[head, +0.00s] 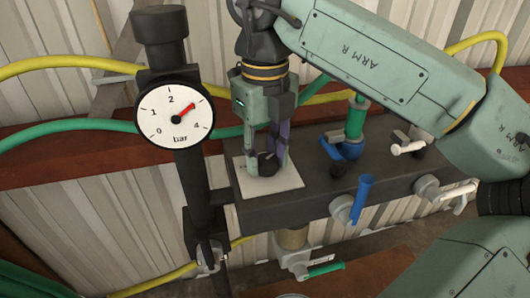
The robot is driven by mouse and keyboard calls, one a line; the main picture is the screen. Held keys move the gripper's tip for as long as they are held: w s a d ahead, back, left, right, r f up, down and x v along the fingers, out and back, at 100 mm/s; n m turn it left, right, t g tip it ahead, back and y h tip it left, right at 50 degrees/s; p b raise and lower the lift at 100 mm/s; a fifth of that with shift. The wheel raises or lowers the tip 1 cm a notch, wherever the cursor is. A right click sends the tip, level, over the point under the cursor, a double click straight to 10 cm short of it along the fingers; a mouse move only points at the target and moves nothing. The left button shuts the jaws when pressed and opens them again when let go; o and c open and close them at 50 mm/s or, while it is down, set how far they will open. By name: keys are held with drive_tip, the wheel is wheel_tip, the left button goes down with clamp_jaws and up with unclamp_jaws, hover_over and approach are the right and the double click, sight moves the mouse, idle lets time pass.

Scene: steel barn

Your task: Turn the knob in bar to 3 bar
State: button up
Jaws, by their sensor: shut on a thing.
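A round white gauge (174,114) marked "bar" stands at the left in the head view. Its red needle (186,111) points to the upper right, between the 2 and the 4, about where the 3 belongs; no separate 3 is readable there. A black knob (267,166) sits on a pale square plate (288,181) on the dark manifold block. My gripper (268,155) comes down from above and is shut on the knob, with its fingers on either side. The fingers hide part of the knob, and I see no marks on it.
The dark manifold block (312,205) carries a blue-handled valve (362,199) and a green hose fitting (355,120) right of my gripper. White-handled valves (458,191) sit farther right. A green-handled valve (325,268) is below. Yellow (60,65) and green hoses (70,127) cross the wall.

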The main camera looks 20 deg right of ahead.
drive_tip(key=o, duration=1.2)
drive_tip(key=shift+c, duration=0.2)
